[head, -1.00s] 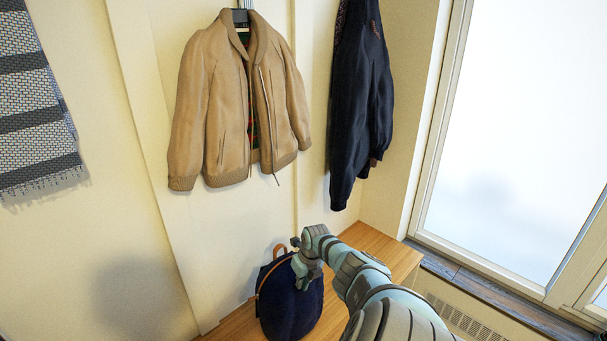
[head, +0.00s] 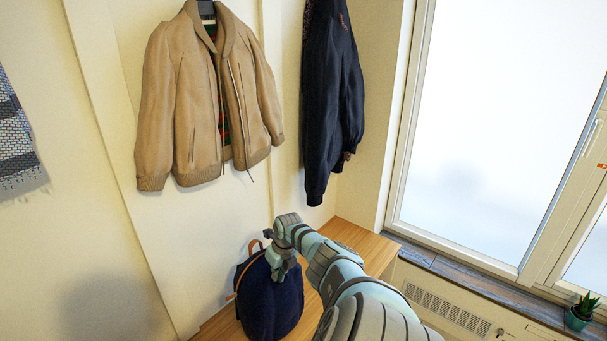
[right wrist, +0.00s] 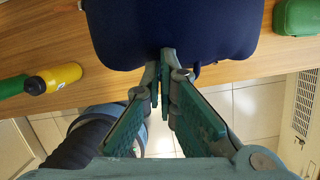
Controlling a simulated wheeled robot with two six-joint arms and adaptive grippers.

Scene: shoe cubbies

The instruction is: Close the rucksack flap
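The navy rucksack (head: 271,312) stands upright on the wooden bench, close to the wall, with a brown top handle and brown trim down its left side. My right gripper (head: 279,268) is at the rucksack's upper front and covers part of it. In the right wrist view the fingertips (right wrist: 165,62) are close together at the edge of the navy fabric (right wrist: 170,25). The fingers look shut, and I cannot tell whether fabric is pinched between them. How the flap lies is unclear behind the gripper. My left gripper is not in view.
A yellow bottle (right wrist: 55,78) and a green case (right wrist: 296,17) lie on the bench in the wrist view. A tan jacket (head: 205,100) and a dark jacket (head: 330,100) hang above. A window is at right.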

